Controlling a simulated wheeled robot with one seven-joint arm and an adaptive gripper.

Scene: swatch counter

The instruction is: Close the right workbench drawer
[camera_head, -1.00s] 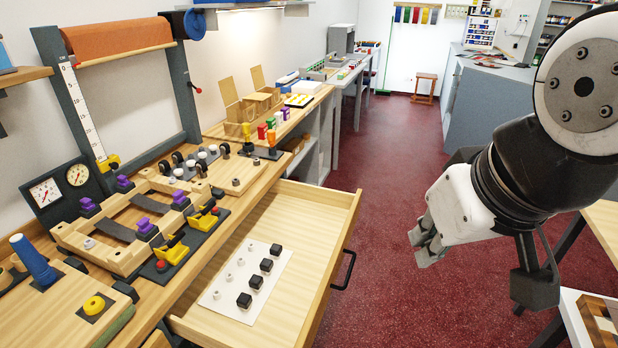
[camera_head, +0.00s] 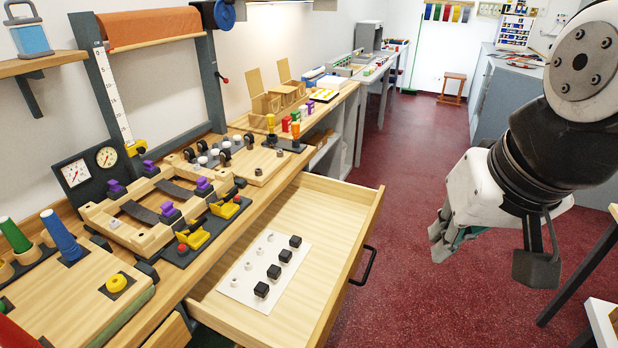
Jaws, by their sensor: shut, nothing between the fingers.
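The right workbench drawer (camera_head: 335,208) is pulled well out from under the workbench (camera_head: 160,293). It has a pale wood box and a black bar handle (camera_head: 364,266) on its front, facing right. Inside lies a white card (camera_head: 240,282) with several black cubes and small light pegs. My gripper (camera_head: 440,245) hangs over the red floor to the right of the drawer front, apart from the handle. It looks shut and empty, and its fingers are partly turned away from view.
The benchtop carries a wooden frame with purple knobs (camera_head: 168,212), yellow clamps (camera_head: 225,206) and two dials (camera_head: 90,167). Another drawer front (camera_head: 170,332) shows at the lower left. Red floor (camera_head: 420,170) is open beyond the drawer. Another table's edge and leg (camera_head: 575,272) stand at the right.

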